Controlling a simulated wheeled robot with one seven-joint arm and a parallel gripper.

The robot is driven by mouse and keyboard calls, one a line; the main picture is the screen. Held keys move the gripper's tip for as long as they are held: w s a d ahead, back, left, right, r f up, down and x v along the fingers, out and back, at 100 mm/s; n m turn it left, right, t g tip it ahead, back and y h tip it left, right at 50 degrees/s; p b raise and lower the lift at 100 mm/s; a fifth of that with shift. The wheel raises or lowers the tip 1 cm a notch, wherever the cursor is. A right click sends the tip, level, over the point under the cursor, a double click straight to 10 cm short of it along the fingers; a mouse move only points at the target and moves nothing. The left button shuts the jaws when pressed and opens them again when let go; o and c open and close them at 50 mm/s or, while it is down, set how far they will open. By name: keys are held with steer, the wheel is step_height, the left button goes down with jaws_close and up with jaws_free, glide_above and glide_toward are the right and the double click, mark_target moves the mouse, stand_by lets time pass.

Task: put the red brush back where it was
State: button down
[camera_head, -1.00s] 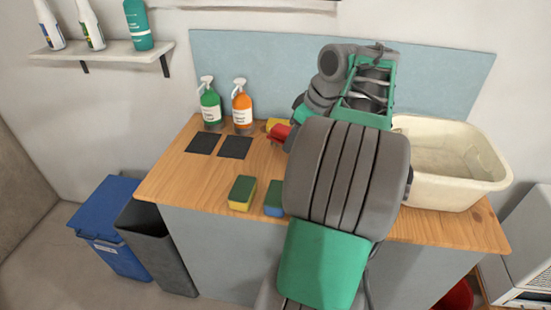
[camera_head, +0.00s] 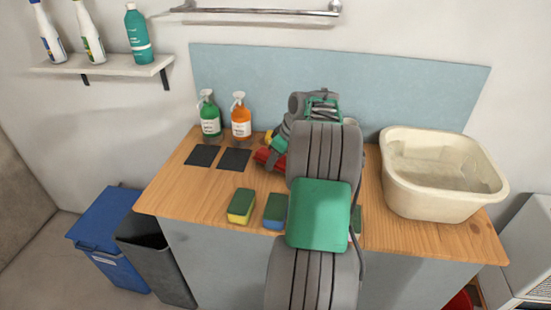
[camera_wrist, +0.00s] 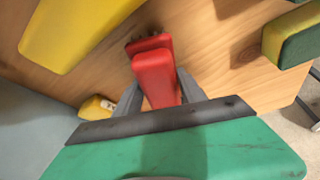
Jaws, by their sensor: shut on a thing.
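The red brush (camera_head: 268,158) shows just left of my arm in the head view, above or on the wooden counter, behind the sponges. In the wrist view, my gripper (camera_wrist: 160,92) is shut on the red brush (camera_wrist: 154,72), with one finger on each side of it. The gripper itself is mostly hidden behind my arm in the head view. I cannot tell whether the brush touches the counter (camera_head: 170,185).
Two dark pads (camera_head: 235,160) lie left of the brush, with a green bottle (camera_head: 210,120) and an orange bottle (camera_head: 241,120) behind. Yellow-green (camera_head: 241,206) and blue-green (camera_head: 275,211) sponges sit in front. A cream basin (camera_head: 440,205) stands right. A large yellow object (camera_wrist: 75,30) is close in the wrist view.

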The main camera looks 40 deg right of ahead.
steer(key=shift+f, duration=0.15)
steer(key=c, duration=0.7)
jaws_free()
